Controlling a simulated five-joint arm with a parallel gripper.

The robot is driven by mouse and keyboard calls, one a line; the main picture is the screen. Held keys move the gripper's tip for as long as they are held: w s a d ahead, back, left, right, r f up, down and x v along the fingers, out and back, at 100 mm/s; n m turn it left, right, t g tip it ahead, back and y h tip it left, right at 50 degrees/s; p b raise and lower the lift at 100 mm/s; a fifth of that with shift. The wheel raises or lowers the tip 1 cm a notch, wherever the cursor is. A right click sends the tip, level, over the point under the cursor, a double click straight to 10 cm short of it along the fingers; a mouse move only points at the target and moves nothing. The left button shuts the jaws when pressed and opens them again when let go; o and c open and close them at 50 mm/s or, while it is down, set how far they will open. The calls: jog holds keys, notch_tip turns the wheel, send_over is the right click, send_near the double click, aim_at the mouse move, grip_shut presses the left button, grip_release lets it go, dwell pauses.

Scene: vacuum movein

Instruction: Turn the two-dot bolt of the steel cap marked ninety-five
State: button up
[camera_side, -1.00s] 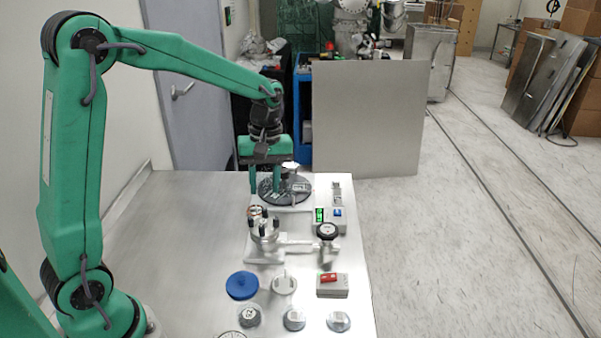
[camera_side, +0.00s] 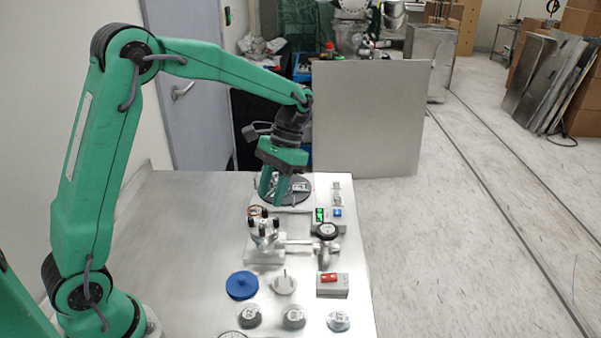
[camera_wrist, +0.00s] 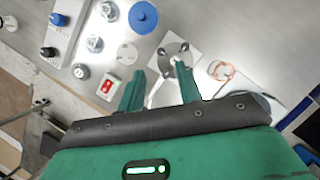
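A round steel piece with several black-headed bolts (camera_side: 264,232) stands on a light base near the middle of the table; it also shows in the wrist view (camera_wrist: 178,48). I cannot read a ninety-five or pick out two dots on a bolt. My gripper (camera_side: 271,200) points down above and behind this piece in the side view. In the wrist view, my gripper (camera_wrist: 157,70) has its two fingers apart with nothing clearly held. The right fingertip overlaps the near edge of the bolted piece there; whether it touches is unclear.
A dark disc (camera_side: 299,194) lies behind, partly hidden by my gripper. A blue cap (camera_side: 242,285), a red-switch box (camera_side: 332,286) and several round caps are in front. The left table is clear.

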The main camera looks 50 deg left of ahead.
aim_at(262, 225)
jog(key=shift+f, duration=0.1)
jog(key=shift+x, duration=3.85)
jog(key=shift+a, duration=0.1)
grip_shut()
